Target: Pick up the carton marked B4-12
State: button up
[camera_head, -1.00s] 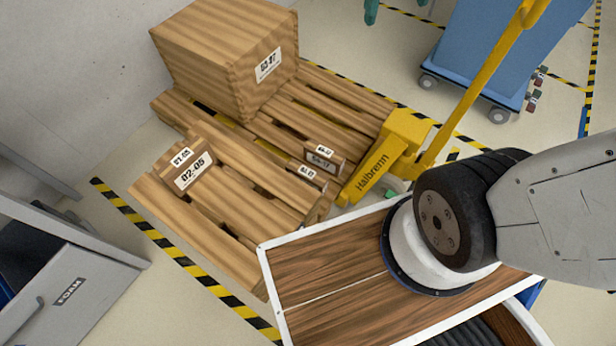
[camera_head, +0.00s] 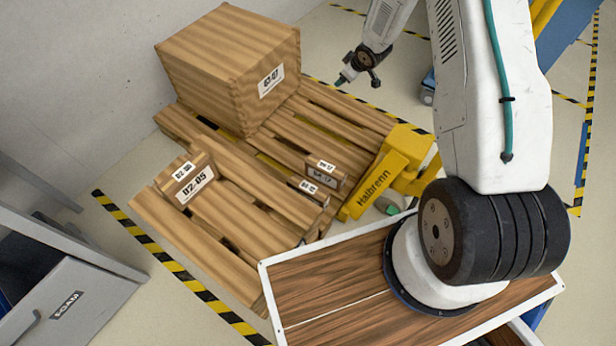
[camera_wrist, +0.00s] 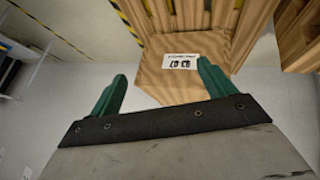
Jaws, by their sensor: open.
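No label clearly reads B4-12. A small wooden-looking carton (camera_head: 323,174) sits at the right front of the pallet; its labels are too blurred to read surely. A second small carton (camera_head: 189,180) at the left front reads 02-05. A large brown box (camera_head: 230,65) stands at the back with a white label that seems to read 03-07. My gripper (camera_head: 343,80) is in the air to the right of the large box. In the wrist view its teal fingers (camera_wrist: 160,88) are apart and empty.
The wooden pallet (camera_head: 240,220) has gaps between its slats. A yellow pallet jack (camera_head: 378,183) marked Halbrenn stands at its right. A grey cabinet (camera_head: 75,305) marked FOAM is at the lower left. Striped floor tape (camera_head: 170,262) edges the area. A wall is behind.

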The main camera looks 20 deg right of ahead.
notch_tip(320, 180, down, 17)
jog(key=s+a+n+y, duration=0.2)
jog(key=s+y, duration=0.1)
jog(key=t+y, duration=0.2)
jog(key=y, duration=0.4)
send_near(311, 189)
jog(key=shift+w+a, duration=0.3)
jog(key=shift+w, duration=0.45)
jog(key=shift+s+a+f, duration=0.15)
jog(key=shift+a, duration=0.15)
jog(key=x, duration=0.7)
jog(key=shift+f, duration=0.2)
jog(key=shift+w, duration=0.2)
grip_shut()
